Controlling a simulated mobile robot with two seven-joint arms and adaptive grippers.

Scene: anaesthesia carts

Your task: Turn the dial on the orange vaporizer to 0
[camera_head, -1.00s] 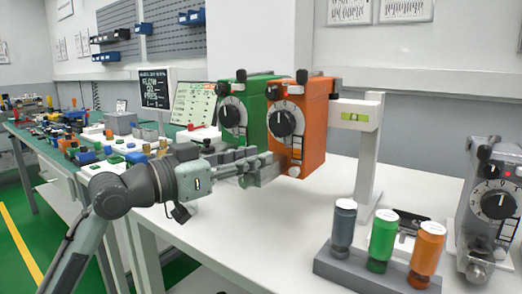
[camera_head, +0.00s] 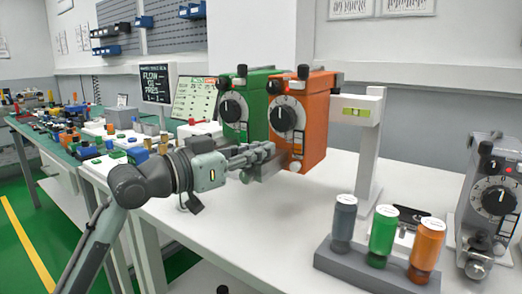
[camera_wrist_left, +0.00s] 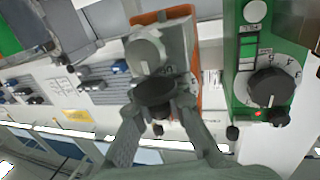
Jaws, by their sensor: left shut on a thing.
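My left gripper (camera_head: 268,158) is in front of the orange vaporizer. In the head view its fingers lie below and left of the dial, and the knob shows clear of them. In the left wrist view a dark round part (camera_wrist_left: 155,93) shows between the fingers, with a grey block (camera_wrist_left: 178,42) beyond. The gripper is shut on a part I cannot identify surely. My right gripper is out of view.
A white stand with a level (camera_head: 370,150) is right of the orange vaporizer. A grey rack (camera_head: 370,270) holds a grey, a green and an orange bottle. A grey vaporizer (camera_head: 490,205) stands at the far right.

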